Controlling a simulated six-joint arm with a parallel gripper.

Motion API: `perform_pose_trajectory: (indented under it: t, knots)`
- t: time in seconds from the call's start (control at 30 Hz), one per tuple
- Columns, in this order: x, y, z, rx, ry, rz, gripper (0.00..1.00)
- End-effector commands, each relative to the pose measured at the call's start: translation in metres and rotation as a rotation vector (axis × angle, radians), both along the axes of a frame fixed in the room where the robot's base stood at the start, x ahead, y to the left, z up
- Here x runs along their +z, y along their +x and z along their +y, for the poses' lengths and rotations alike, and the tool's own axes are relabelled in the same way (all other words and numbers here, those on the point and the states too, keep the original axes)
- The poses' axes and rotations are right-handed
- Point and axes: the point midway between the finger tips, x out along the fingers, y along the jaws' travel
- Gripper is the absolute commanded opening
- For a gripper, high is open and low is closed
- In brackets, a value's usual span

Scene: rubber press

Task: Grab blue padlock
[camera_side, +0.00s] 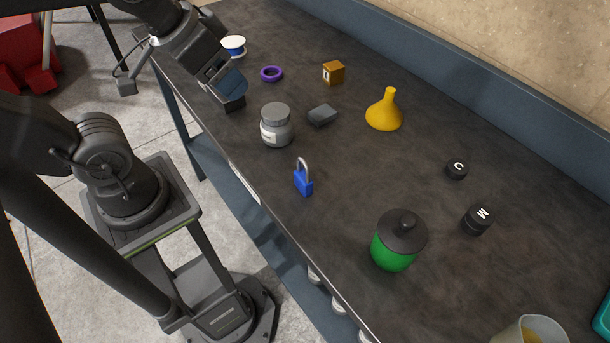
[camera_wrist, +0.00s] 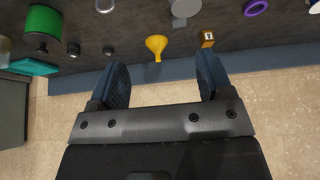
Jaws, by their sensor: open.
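The blue padlock (camera_side: 303,181) stands on the dark table near its front edge, its metal shackle pointing up, in the side view. My gripper (camera_side: 232,100) is at the upper left of the side view, over the table's front edge, beyond the grey jar and well apart from the padlock. In the wrist view my gripper (camera_wrist: 162,82) shows two blue fingers spread wide, with nothing between them.
A grey jar (camera_side: 277,127) stands between my gripper and the padlock. A dark grey block (camera_side: 323,115) and a yellow funnel (camera_side: 385,112) lie farther back. A green jar with a black lid (camera_side: 393,251) stands to the padlock's right. The table around the padlock is clear.

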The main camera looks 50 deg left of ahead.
Motion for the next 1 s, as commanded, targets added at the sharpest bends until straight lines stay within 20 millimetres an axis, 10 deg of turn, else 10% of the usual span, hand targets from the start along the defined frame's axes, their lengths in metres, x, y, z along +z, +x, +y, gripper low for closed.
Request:
perform_pose_trajectory:
  t: [0.4,0.67,1.0]
  knots:
    - [0.000,0.000,0.000,0.000,0.000,0.000,0.41]
    - [0.001,0.002,-0.002,-0.025,0.009,0.010,0.41]
    - [-0.002,0.049,-0.050,-0.713,0.211,0.252,0.41]
